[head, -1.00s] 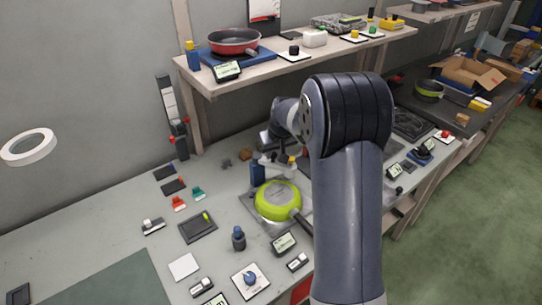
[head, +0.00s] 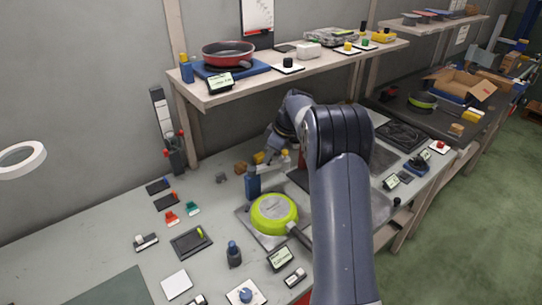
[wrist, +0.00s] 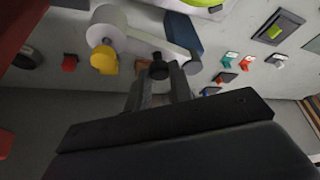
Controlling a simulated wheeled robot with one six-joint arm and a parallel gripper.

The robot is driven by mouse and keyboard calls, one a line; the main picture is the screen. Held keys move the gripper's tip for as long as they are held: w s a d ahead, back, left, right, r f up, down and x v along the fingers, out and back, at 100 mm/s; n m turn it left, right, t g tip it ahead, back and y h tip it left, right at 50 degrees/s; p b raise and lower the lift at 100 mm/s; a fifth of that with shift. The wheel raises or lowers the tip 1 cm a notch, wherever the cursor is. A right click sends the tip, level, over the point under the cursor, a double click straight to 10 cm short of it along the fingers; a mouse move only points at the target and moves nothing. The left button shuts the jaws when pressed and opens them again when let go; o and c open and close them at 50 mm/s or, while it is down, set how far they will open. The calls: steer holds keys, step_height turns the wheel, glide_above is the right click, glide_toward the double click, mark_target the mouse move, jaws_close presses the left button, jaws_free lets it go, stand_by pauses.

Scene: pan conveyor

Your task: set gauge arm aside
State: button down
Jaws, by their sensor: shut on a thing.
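The gauge arm is a pale bar (wrist: 150,45) in the wrist view, with a black knob (wrist: 158,68) on it. My gripper (wrist: 160,82) is shut on this knob. The bar runs between a white post (wrist: 108,25) with a yellow knob (wrist: 103,61) and a dark blue block (wrist: 183,32). Whether it touches either one is unclear. In the head view, the blue block (head: 252,184) stands behind the lime-green pan (head: 274,213). My wrist hides part of the gauge arm and the fingertips there.
A brown cube (head: 240,168) and a small grey piece (head: 221,178) lie left of the blue block. Red and teal clips (head: 192,209) and a dark tray (head: 190,242) lie farther left. A shelf (head: 225,96) with a red pan (head: 228,53) overhangs the back.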

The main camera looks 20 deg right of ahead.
steer(key=shift+w+n, duration=0.3)
steer(key=shift+n, duration=0.1)
steer(key=c, duration=1.3)
jaws_free()
steer(key=shift+o, duration=0.2)
steer(key=v, duration=1)
steer(key=shift+r+b, duration=0.4)
steer(key=shift+b, duration=0.05)
steer(key=shift+w+d, duration=0.1)
steer(key=shift+d, duration=0.05)
steer(key=shift+g, duration=0.3)
steer(key=p+x, duration=0.1)
steer(key=x, duration=1)
